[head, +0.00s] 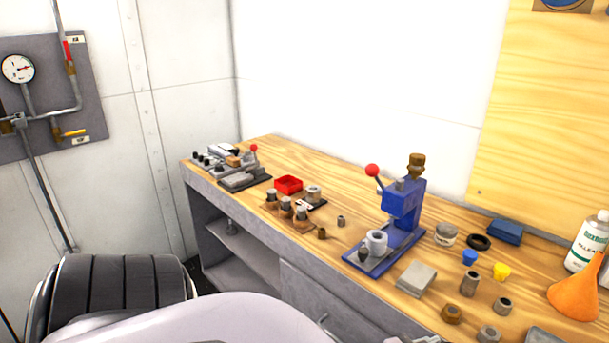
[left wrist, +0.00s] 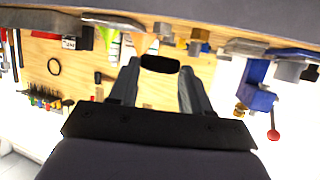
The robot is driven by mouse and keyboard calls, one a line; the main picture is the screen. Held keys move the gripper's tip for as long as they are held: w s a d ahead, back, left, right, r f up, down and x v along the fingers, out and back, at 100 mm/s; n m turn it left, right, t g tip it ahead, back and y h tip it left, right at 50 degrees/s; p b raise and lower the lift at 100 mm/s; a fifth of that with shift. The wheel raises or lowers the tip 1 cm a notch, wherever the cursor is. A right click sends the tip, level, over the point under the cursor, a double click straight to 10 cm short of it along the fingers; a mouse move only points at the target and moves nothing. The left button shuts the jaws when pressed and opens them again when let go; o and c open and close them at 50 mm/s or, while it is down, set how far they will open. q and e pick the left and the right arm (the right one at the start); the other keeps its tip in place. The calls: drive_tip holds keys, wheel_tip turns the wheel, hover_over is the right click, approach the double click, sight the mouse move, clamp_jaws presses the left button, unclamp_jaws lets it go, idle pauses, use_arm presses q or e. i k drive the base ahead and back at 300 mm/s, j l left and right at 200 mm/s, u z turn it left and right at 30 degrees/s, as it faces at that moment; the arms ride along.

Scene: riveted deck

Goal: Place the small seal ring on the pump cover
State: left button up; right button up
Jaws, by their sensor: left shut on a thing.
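In the left wrist view my left gripper (left wrist: 158,82) is shut on a small black piece (left wrist: 160,63), seen nearly edge-on, which looks like the small seal ring. It is held between the fingertips, apart from the bench. Another black ring (head: 478,242) lies flat on the bench in the head view, right of the blue press. I cannot tell for sure which part is the pump cover; a flat grey square block (head: 416,278) lies in front of the press. My left gripper does not show clearly in the head view, and my right gripper is in neither view.
A blue press (head: 402,205) with a red-knobbed lever stands on the wooden bench (head: 345,190). Several small metal parts, a yellow cup (head: 502,271), an orange funnel (head: 575,295) and a white bottle (head: 587,240) crowd the right. A red tray (head: 288,184) lies further left.

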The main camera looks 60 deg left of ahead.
sight(238, 176)
drive_tip(key=j+u, duration=0.15)
drive_tip(key=u, duration=0.15)
drive_tip(key=j+u, duration=0.1)
drive_tip(key=u, duration=0.25)
drive_tip(key=j+u, duration=0.15)
drive_tip(key=j, duration=0.2)
drive_tip(key=i+j+u, duration=0.2)
drive_tip(key=i+j, duration=0.1)
drive_tip(key=j, duration=0.25)
drive_tip(key=i+j+u, duration=0.1)
drive_tip(key=j, duration=0.3)
drive_tip(key=i+j, duration=0.1)
drive_tip(key=j, duration=0.25)
drive_tip(key=i+j, duration=0.1)
drive_tip(key=j, duration=0.25)
drive_tip(key=i+j+u, duration=0.1)
drive_tip(key=j, duration=0.25)
